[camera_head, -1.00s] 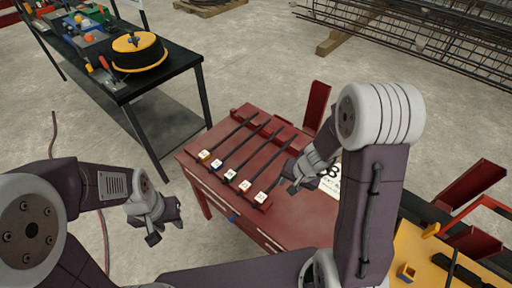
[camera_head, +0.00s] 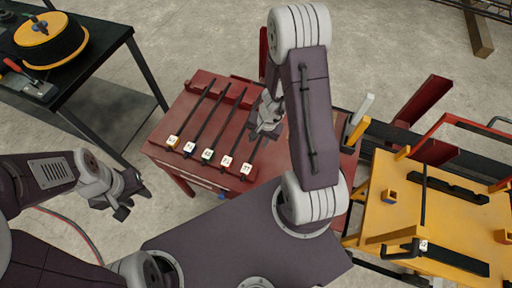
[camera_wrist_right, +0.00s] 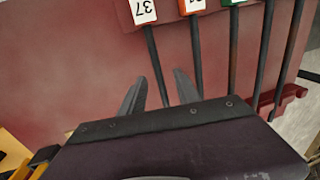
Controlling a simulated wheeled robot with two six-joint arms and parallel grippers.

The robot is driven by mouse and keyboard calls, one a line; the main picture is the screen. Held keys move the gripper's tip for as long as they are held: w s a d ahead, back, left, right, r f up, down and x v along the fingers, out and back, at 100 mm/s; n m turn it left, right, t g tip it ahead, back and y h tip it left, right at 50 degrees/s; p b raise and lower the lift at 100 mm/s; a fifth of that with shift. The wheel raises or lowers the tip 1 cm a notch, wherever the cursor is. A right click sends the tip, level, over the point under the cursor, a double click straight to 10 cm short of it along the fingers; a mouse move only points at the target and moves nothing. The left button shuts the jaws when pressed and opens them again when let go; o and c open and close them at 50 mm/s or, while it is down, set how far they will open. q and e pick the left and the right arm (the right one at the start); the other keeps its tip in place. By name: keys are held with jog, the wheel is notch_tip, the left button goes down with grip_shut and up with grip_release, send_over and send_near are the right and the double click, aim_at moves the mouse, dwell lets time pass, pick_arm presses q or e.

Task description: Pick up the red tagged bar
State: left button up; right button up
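Several dark bars lie side by side on a red table (camera_head: 160,150), each with a numbered tag at its near end. The red-tagged bar (camera_head: 226,161) is second from the right. Its orange-red tag (camera_wrist_right: 192,6) is partly cut off in the right wrist view. The rightmost bar (camera_head: 247,169) has a white tag reading 37 (camera_wrist_right: 143,10). My right gripper (camera_head: 263,133) is open above the right end of the row. In its wrist view the fingers (camera_wrist_right: 159,92) straddle the line of bar 37, with the red-tagged bar just right of them. My left gripper (camera_head: 133,203) is open and empty, left of the table.
A black workbench (camera_head: 110,45) with a black and yellow reel (camera_head: 48,40) stands at upper left. A yellow fixture table (camera_head: 390,215) stands at right, with red uprights (camera_head: 425,100) behind it. Bare floor lies between the workbench and the red table.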

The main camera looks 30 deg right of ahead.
aim_at(257, 146)
jog(key=f+b, duration=0.2)
jog(key=f, duration=0.3)
jog(key=shift+w+d+b, duration=0.1)
jog(key=shift+w+b, duration=0.2)
jog(key=shift+b, duration=0.1)
jog(key=shift+w+f, duration=0.1)
jog(key=shift+w, duration=0.05)
grip_shut()
dwell(0.9)
